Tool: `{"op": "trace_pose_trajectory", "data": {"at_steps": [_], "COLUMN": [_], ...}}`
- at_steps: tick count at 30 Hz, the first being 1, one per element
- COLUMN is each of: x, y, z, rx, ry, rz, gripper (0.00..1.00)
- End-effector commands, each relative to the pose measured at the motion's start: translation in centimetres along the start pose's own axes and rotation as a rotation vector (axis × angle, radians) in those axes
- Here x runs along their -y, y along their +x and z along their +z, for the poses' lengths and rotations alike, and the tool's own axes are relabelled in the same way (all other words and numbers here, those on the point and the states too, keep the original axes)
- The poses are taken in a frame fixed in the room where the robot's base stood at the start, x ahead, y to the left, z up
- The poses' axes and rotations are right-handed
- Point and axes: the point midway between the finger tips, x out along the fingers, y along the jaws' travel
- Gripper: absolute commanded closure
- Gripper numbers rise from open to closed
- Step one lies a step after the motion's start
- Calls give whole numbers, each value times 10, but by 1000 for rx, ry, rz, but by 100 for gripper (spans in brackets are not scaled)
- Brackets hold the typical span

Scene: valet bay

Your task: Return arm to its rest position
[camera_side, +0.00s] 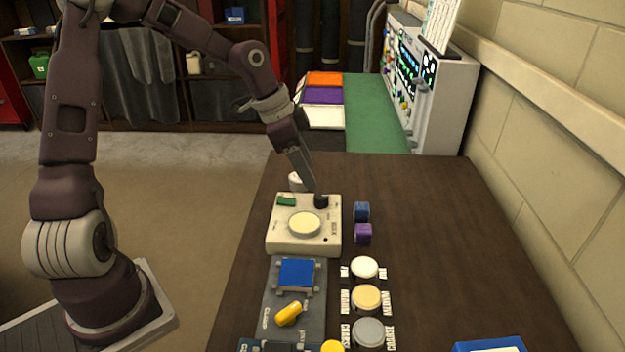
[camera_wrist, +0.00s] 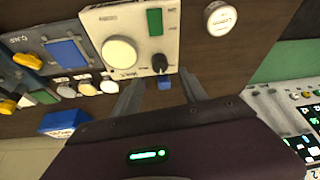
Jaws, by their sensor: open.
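My gripper (camera_side: 312,187) is in the side view at the end of my arm, pointing down at the back of a cream control box (camera_side: 280,242). Its tip appears right by the box's black knob (camera_side: 321,201); I cannot tell whether they touch. In the wrist view the two fingers of my gripper (camera_wrist: 160,85) are spread apart, with nothing held between them. The black knob (camera_wrist: 160,63) shows just beyond the fingertips, and a small blue cube (camera_wrist: 165,84) shows in the gap. My arm reaches out from its base on the left.
The box carries a round cream button (camera_side: 304,224) and a green switch (camera_side: 286,201). Blue (camera_side: 361,210) and purple (camera_side: 363,233) cubes stand right of it. A grey panel with a yellow lever (camera_side: 289,313) lies nearer. The table's right side (camera_side: 460,240) is mostly clear, beside a wall.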

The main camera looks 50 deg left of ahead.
Motion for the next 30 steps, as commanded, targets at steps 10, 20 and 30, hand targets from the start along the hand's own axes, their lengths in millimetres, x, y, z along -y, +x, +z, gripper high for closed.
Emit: {"op": "trace_pose_trajectory", "data": {"at_steps": [10,20,30], "x": [-12,-138,-216], "y": [-6,-121,-164], "z": [3,59,108], "rx": [48,173,-94], "ry": [2,-298,-591], "rz": [-20,-368,-280], "gripper": [49,49,49]}}
